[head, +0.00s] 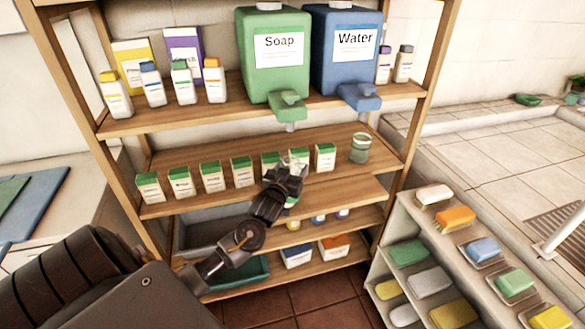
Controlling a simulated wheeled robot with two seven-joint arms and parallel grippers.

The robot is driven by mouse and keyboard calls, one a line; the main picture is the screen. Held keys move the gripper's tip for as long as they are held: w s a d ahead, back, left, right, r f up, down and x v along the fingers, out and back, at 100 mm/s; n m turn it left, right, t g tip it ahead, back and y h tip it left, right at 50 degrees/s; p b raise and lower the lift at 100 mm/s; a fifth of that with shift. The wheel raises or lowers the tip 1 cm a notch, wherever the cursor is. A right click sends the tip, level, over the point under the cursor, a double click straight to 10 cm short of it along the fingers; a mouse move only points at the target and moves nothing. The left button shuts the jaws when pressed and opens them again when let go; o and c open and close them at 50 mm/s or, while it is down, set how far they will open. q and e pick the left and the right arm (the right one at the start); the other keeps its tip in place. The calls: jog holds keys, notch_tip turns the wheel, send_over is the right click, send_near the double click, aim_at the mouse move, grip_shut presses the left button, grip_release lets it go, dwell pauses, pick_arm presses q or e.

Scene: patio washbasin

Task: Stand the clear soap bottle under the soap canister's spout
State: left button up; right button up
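The green soap canister (275,58), labelled "Soap", stands on the upper shelf. Its green spout (288,105) juts out below the shelf's front edge. My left gripper (287,176) is over the middle shelf, below and roughly in line with that spout. A pale, partly see-through shape (299,155) shows right at its fingertips, in front of the row of boxes. It may be the clear bottle, but I cannot tell whether the fingers hold it. A clear, greenish jar-like container (360,148) stands upright on the middle shelf, to the right. My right gripper is out of view.
A blue water canister (345,50) stands right of the soap one. Several green-topped boxes (211,177) line the middle shelf (345,192). Small bottles (182,83) stand on the upper shelf at left. A rack of soaps and brushes (405,225) is at lower right.

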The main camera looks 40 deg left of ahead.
pick_arm(q)
jog(key=shift+f, duration=0.1)
jog(key=o, duration=1)
jog(key=shift+o, duration=0.2)
jog(key=shift+s, duration=0.15)
jog(key=b+v, duration=0.1)
jog(key=v, duration=1)
jog(key=shift+s+b, duration=0.3)
jog(key=shift+s, duration=0.05)
jog(key=shift+d, duration=0.1)
